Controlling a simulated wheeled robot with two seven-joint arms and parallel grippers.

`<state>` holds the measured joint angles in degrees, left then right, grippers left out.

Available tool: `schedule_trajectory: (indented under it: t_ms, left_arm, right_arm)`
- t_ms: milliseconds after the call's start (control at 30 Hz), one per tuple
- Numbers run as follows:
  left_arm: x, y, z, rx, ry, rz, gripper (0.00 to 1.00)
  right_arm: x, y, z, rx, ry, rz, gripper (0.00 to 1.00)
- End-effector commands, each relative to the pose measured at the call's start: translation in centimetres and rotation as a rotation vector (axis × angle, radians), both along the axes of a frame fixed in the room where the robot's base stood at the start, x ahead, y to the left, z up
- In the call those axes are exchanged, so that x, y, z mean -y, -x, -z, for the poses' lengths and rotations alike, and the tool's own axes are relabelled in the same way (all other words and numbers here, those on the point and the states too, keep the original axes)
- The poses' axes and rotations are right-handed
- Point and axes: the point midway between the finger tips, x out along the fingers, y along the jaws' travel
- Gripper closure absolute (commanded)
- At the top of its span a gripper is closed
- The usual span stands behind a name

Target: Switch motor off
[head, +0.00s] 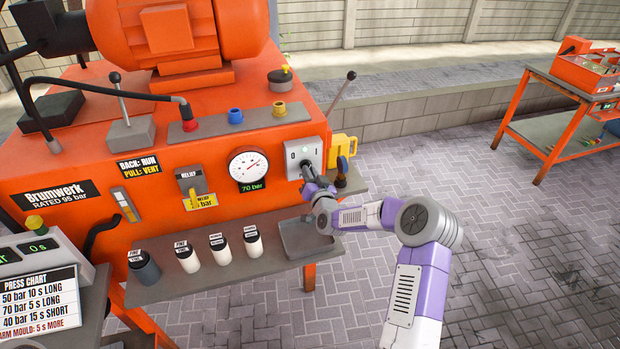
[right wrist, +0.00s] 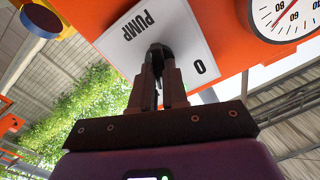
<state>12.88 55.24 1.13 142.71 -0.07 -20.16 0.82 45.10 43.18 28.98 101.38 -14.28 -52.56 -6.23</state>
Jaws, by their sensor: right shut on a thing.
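The motor switch is a light grey plate (head: 306,153) on the right end of the orange machine's front, with a small green light on it. In the right wrist view the plate (right wrist: 190,30) reads "PUMP" and "0". My right gripper (head: 309,182) reaches up to the plate from below right. In the right wrist view its fingers (right wrist: 158,72) are shut on the dark switch knob (right wrist: 157,50) at the plate's middle. The fingers hide most of the knob, so its exact setting is unclear. The orange motor (head: 180,35) sits on top of the machine. My left gripper is not in view.
A pressure gauge (head: 249,168) marked 70 bar is left of the switch. A yellow part (head: 343,148) and a black-handled lever (head: 341,92) are close on the right. Several small cups stand on the grey shelf (head: 215,270) below. A side table (head: 545,132) stands far right.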

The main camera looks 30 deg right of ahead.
Motion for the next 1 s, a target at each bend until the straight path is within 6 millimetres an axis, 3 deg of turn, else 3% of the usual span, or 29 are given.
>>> schedule_trajectory:
  t_ms: [33, 600, 1000]
  left_arm:
    - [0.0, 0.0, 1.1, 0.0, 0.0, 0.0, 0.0]
    - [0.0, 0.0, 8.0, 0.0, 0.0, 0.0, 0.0]
    - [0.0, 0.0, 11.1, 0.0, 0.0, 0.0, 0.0]
  right_arm:
    - [-0.1, -0.1, 0.2, -0.004, 0.044, -0.002, 1.0]
    - [-0.2, -0.1, 0.2, -0.13, 0.567, 0.0, 1.0]
    - [-0.1, -0.1, 0.2, -0.205, 0.867, 0.001, 1.0]
